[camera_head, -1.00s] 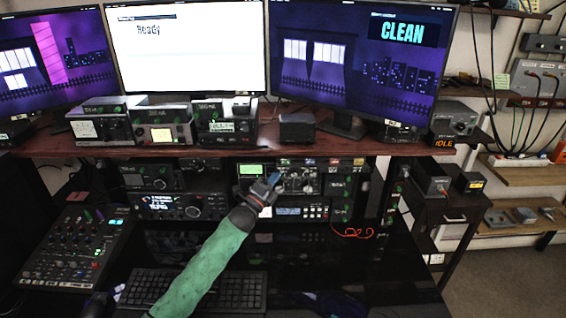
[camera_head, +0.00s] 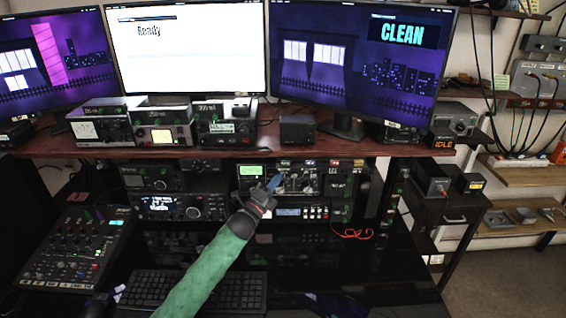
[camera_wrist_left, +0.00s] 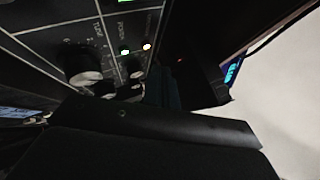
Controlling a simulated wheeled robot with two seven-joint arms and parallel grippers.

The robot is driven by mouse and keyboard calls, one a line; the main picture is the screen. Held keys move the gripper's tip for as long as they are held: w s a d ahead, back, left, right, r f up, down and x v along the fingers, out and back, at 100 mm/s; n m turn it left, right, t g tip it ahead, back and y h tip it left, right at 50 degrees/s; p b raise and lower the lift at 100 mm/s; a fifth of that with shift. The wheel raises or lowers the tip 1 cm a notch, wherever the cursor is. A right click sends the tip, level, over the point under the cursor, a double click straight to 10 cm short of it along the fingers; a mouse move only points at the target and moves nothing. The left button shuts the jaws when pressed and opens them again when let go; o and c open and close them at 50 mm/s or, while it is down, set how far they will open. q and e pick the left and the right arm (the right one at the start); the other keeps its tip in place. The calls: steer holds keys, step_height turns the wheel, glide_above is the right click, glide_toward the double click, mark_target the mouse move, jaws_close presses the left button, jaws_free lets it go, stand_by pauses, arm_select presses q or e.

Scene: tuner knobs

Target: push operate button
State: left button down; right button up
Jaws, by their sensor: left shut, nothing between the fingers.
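The radio unit with a green screen (camera_head: 283,180) sits under the shelf, its front panel full of knobs and small buttons. My left gripper (camera_head: 275,184), on a green-sleeved arm, is shut and empty, its blue tip in front of this panel. I cannot tell whether it touches. The teal fingers (camera_wrist_left: 165,88) are near the small knob. I cannot make out which control is the operate button. My right gripper is not in view.
A wooden shelf (camera_head: 340,146) with several small devices runs above the panel. A lower unit with a blue display (camera_head: 300,212) sits below it. A keyboard (camera_head: 240,293) and a mixer (camera_head: 78,245) stand on the black desk. An orange IDLE display (camera_head: 443,142) is at right.

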arm_select(q)
steer(key=shift+s+p, duration=0.45)
steer(key=shift+s, duration=1.9)
steer(key=shift+f, duration=0.1)
